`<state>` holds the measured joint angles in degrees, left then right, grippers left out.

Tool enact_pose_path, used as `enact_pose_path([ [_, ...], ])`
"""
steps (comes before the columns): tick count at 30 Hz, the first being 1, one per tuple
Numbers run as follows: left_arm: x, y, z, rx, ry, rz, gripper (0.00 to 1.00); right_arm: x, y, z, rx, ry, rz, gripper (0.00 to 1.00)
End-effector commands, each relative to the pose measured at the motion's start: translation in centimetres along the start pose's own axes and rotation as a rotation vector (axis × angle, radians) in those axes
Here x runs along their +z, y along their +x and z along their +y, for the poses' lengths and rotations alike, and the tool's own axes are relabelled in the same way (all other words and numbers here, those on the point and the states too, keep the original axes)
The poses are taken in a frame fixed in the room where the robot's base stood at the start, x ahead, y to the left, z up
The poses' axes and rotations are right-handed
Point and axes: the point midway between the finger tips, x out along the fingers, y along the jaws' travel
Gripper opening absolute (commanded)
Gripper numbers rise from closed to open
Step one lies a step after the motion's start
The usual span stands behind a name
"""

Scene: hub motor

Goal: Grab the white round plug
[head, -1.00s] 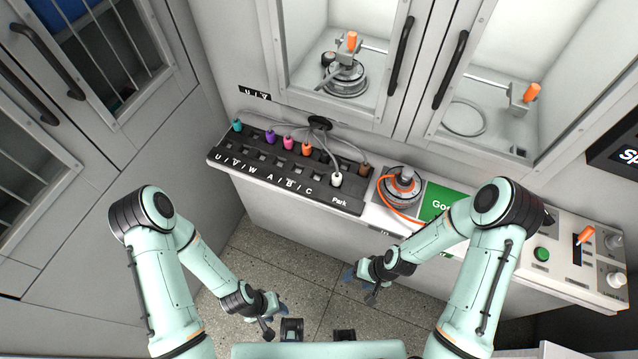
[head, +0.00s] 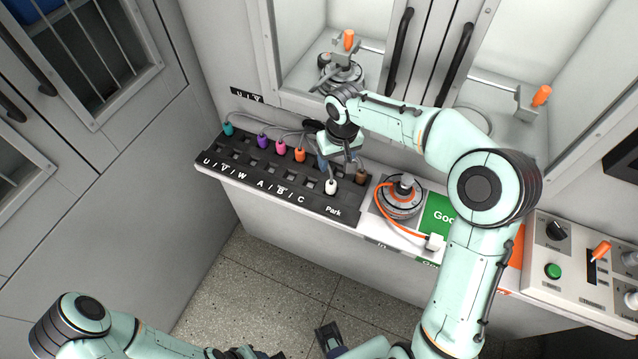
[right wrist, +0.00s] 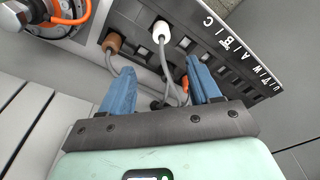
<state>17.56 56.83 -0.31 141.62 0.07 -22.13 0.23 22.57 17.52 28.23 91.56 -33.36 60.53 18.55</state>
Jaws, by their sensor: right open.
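The white round plug (head: 331,187) stands upright in the black socket strip (head: 262,186), by the "Park" label, with a grey cable. In the right wrist view the white plug (right wrist: 161,32) is beyond the fingertips, roughly between them in width. My right gripper (head: 338,165) is open and empty above the strip, just behind the plug; its blue fingers also show in the right wrist view (right wrist: 157,78). They appear apart from the plug. My left gripper (head: 238,353) is low at the bottom edge, partly cut off; its jaws are unclear.
A brown plug (head: 361,176) stands right of the white one; orange (head: 300,155), pink, purple and teal plugs stand to the left. Grey cables run behind the strip. A round motor (head: 400,197) with an orange cable is to the right. Cabinet door handles (head: 399,50) are behind.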

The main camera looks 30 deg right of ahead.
Motion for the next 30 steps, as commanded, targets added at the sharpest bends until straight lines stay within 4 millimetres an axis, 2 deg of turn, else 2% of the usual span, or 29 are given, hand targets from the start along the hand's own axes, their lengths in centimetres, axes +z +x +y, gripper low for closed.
enact_pose_path([
  [2, 0.1, 0.2, -0.1, -0.001, -0.001, -0.003, 0.43, 0.1, 0.6, 0.2, 0.008, 0.001, -0.003, 0.62],
  [12, 0.2, 0.6, -0.3, -0.001, -0.002, -0.004, 0.43, 0.1, 6.8, 0.2, 0.006, 0.001, -0.005, 0.62],
  [19, 0.2, 0.6, -0.3, -0.001, -0.002, -0.004, 0.43, 0.1, 8.4, 0.0, 0.005, 0.0, -0.004, 0.62],
  [27, 0.2, 0.6, -0.3, -0.001, -0.002, -0.004, 0.43, 0.4, 12.2, -0.5, 0.004, 0.001, -0.004, 0.62],
  [30, 0.2, 0.6, -0.3, -0.001, -0.002, -0.005, 0.43, 0.3, 12.9, -0.4, 0.005, 0.0, -0.001, 0.62],
])
